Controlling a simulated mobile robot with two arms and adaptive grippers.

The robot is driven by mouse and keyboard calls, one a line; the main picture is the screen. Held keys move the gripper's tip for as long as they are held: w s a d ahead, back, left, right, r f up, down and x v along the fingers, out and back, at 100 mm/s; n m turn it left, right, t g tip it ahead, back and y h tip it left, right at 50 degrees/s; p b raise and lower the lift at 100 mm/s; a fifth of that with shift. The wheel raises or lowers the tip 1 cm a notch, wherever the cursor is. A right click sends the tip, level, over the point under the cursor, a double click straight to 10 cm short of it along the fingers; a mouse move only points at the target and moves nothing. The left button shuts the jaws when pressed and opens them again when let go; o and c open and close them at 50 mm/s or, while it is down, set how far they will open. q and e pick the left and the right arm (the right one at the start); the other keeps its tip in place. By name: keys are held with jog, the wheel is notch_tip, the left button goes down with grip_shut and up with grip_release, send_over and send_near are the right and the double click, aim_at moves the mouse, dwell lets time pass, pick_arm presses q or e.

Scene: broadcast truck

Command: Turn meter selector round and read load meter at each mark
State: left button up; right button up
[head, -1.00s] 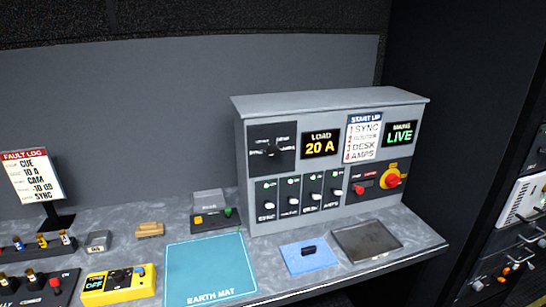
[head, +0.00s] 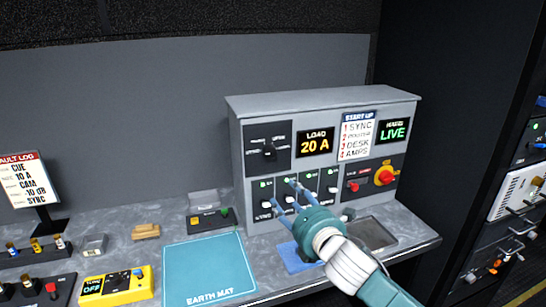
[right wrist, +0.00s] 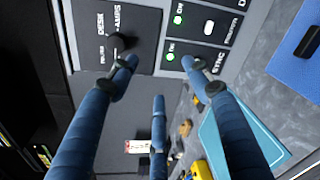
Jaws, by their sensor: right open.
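The meter selector (head: 268,151) is a black knob on a dark plate at the panel's upper left. It also shows in the right wrist view (right wrist: 122,42), with the labels DESK and AMPS beside it. The load meter (head: 315,143) beside it reads 20 A in yellow. My right gripper (head: 279,193) is open and empty, in front of the breaker switches and below the selector. In the right wrist view its blue fingers (right wrist: 158,70) are spread, one tip overlapping the selector's edge; I cannot tell whether they touch. My left gripper is not in view.
The breaker switches (head: 310,195) have green lamps. A red rotary switch (head: 384,177) sits at the panel's right, below a green LIVE display (head: 393,132). A dark tray (head: 375,234), blue cloth (head: 292,258) and earth mat (head: 208,265) lie on the bench.

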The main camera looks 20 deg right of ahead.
aim_at(271, 155)
notch_tip(271, 155, up, 7)
jog(key=w+n+t, duration=0.2)
jog(key=w+n, duration=0.1)
jog(key=n, duration=0.1)
jog(key=shift+y, duration=0.4)
jog(key=w+p, duration=0.1)
jog(key=w, duration=0.2)
jog(key=w+p, duration=0.1)
jog(key=w, duration=0.5)
jog(key=shift+w+a+f+p, duration=0.2)
jog(key=shift+w+a+p, duration=0.2)
jog(key=shift+f, duration=0.1)
jog(key=c, duration=1.1)
